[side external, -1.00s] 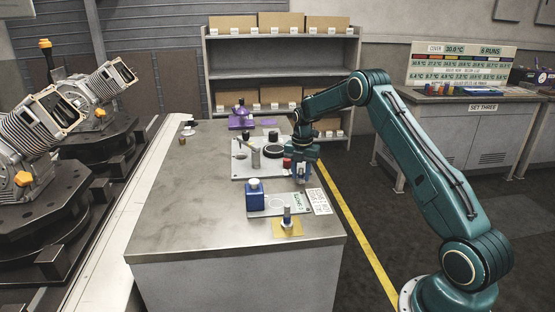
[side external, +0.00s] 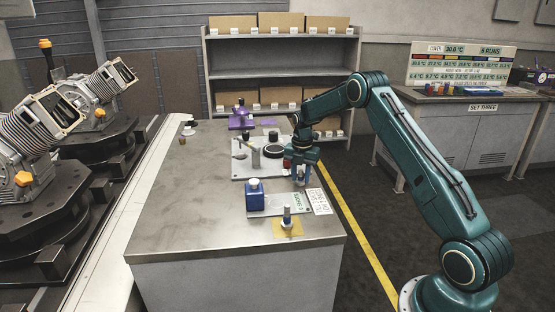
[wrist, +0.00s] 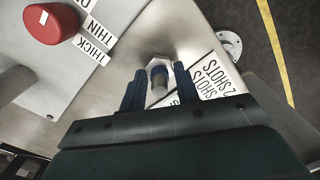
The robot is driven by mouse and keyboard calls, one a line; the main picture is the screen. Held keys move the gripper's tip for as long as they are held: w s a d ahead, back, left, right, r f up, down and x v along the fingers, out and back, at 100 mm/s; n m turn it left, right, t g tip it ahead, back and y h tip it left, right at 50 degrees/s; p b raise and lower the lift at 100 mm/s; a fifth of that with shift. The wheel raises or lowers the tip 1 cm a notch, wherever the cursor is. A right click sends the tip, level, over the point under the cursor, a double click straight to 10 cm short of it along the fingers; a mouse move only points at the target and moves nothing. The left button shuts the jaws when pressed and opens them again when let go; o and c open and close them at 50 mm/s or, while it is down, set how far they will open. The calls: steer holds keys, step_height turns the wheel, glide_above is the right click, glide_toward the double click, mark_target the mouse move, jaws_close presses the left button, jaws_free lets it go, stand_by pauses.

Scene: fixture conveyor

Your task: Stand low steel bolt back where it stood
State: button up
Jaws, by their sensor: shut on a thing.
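My gripper (side external: 301,181) points down near the right edge of the steel bench. It is shut on the low steel bolt. In the wrist view the bolt (wrist: 160,87) stands between the two blue fingers (wrist: 159,90), with a pale hexagonal part and a dark blue band showing. In the side view the fingers mostly hide the held bolt. I cannot tell whether its lower end touches the bench. Another bolt-like piece (side external: 287,216) with a blue band stands upright on a yellow pad (side external: 279,231) at the bench's front.
A blue bottle (side external: 254,196) stands on a grey plate (side external: 270,211) left of my gripper. A printed card (side external: 319,201) lies close by on the right. Behind is a light board (side external: 243,172) with upright pieces and a red knob (wrist: 50,22).

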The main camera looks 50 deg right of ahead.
steer(key=shift+f, duration=0.2)
steer(key=o, duration=1.2)
step_height(320, 180, up, 14)
steer(key=shift+f, duration=0.1)
